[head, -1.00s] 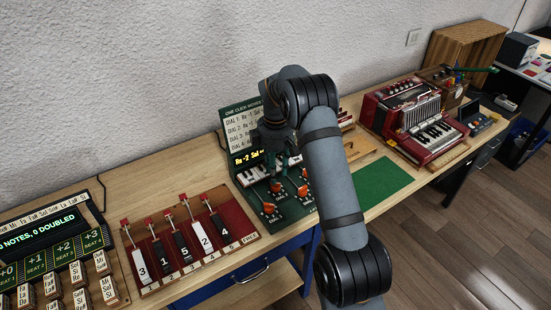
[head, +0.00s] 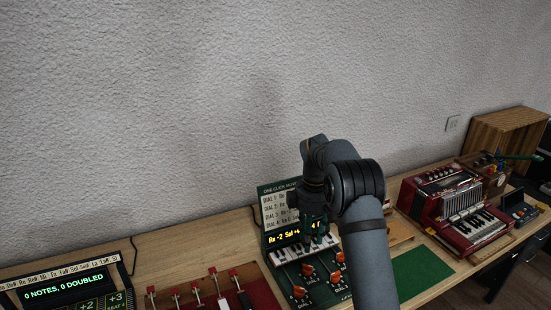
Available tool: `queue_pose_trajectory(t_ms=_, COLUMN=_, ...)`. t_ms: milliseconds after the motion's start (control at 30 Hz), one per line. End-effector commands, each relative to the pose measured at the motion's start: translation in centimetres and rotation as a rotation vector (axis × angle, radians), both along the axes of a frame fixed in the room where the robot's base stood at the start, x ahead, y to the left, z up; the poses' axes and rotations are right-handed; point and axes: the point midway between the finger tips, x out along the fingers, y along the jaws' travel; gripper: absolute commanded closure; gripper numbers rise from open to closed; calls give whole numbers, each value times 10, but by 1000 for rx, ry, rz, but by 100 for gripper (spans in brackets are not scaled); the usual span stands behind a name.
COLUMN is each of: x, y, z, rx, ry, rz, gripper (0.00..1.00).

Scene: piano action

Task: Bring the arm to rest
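My grey arm with black joints (head: 357,190) rises from the bottom and bends over in front of the green dial panel. My gripper (head: 313,222) hangs at its far end, in front of the panel's lit display and above the small keyboard. It is small and dark here, so I cannot tell whether its fingers are open or shut. I see nothing clearly held in it.
The dial panel (head: 279,259) has orange-knobbed levers (head: 308,270). A red lever board (head: 262,294) and a note display (head: 68,285) stand left. A red accordion (head: 468,215), a green mat (head: 418,273) and a wooden crate (head: 508,133) are right.

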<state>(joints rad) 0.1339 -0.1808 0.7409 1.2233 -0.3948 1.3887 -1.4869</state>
Motion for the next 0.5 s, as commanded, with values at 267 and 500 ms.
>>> queue_pose_trajectory(t_ms=267, x=-2, y=0, z=-38, rx=-1, ry=7, rz=0, gripper=67)
queue_pose_trajectory(t_ms=500, x=-2, y=0, z=-84, rx=0, ry=7, rz=0, gripper=67)
